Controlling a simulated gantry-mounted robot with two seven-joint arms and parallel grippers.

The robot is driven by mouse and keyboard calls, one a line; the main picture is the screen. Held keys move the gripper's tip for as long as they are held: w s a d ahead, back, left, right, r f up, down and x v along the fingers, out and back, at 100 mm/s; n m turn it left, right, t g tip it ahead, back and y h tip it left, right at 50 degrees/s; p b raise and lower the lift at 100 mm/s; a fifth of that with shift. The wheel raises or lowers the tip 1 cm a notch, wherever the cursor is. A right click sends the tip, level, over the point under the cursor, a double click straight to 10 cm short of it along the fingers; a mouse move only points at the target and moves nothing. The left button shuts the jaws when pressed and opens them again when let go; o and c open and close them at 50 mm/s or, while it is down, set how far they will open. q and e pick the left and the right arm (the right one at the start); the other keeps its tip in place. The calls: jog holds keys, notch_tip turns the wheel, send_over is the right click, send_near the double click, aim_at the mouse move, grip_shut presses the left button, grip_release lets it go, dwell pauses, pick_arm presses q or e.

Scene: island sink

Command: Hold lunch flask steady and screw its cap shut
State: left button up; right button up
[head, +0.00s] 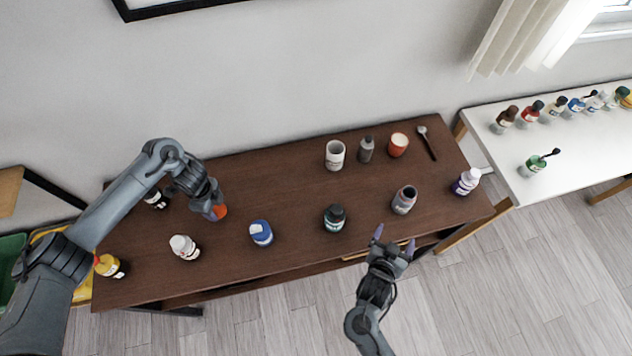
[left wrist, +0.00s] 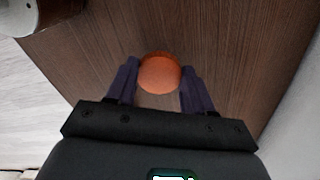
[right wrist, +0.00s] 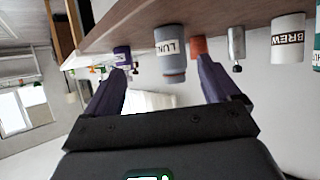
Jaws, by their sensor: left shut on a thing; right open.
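The lunch flask (head: 403,203) is a grey-blue cylinder standing right of the middle of the brown table, its top open and dark. In the right wrist view the flask (right wrist: 170,58) shows a white label reading "LUN". My left gripper (head: 214,208) is at the left part of the table, shut on a round orange cap (head: 221,211). The cap (left wrist: 160,74) sits between its fingertips in the left wrist view; I cannot tell whether it touches the table. My right gripper (head: 394,240) is open and empty off the table's front edge, just in front of the flask.
A dark green-capped jar (head: 334,218) stands left of the flask, a purple-white bottle (head: 466,182) right of it. Behind are a white cup (head: 335,155), a grey bottle (head: 366,149), an orange-topped cup (head: 398,145) and a spoon (head: 427,142). A blue-white bottle (head: 261,233) stands between the grippers.

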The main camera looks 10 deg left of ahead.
aim_at(404, 204)
pick_arm(q)
jog(key=shift+w+d+f, duration=0.1)
jog(key=shift+w+f, duration=0.1)
jog(key=shift+f, duration=0.3)
pick_arm(e)
jog(key=shift+t, duration=0.4)
jog(key=w, duration=0.1)
jog(key=w+r, duration=0.2)
jog(key=shift+w+a+r, duration=0.2)
jog(key=shift+a+r, duration=0.05)
pick_arm(q)
jog(key=shift+b, duration=0.3)
jog(key=shift+f+b, duration=0.45)
pick_arm(e)
jog(key=shift+x, duration=3.4)
pick_arm(q)
jog(key=shift+f+b, duration=0.35)
pick_arm(e)
jog(key=shift+x, duration=2.6)
jog(key=shift+r, duration=0.2)
jog(key=shift+w, duration=0.1)
